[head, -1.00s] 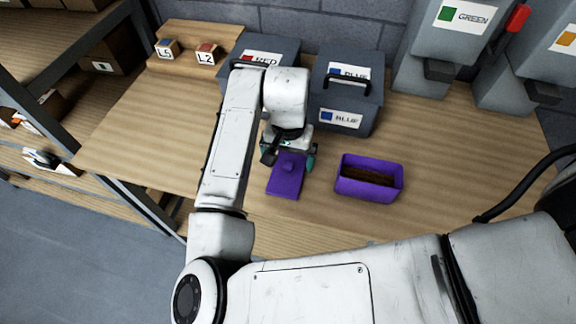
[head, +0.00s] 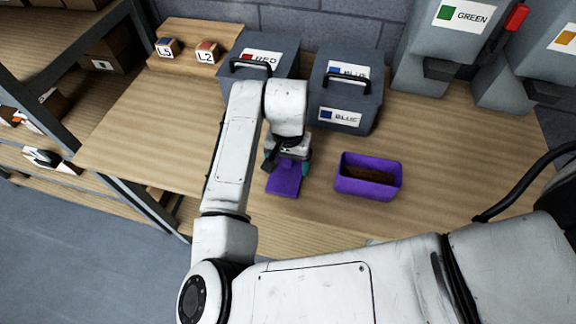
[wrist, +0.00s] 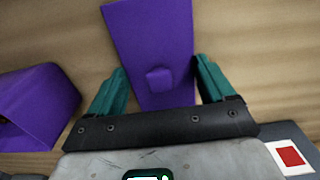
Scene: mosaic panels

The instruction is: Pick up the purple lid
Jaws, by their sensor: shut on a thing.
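The purple lid (head: 284,186) is a flat rectangular plate with a small square knob. It is on the wooden table in the head view, left of the purple box, and the gripper hides its far part. The wrist view shows the lid (wrist: 150,30) between my two teal fingers, with the knob near the middle. My gripper (head: 287,168) is low over the lid, its fingers shut on the lid's two sides. I cannot tell any gap between lid and table. The open purple box (head: 352,187) holds something brown.
A grey bin marked RED (head: 283,65) and a grey bin marked BLUE (head: 358,122) stand behind my gripper. Grey dispensers (head: 425,55) are at the back right. Small blocks (head: 207,53) sit on a ledge at the back left. The table (head: 140,125) is clear at left.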

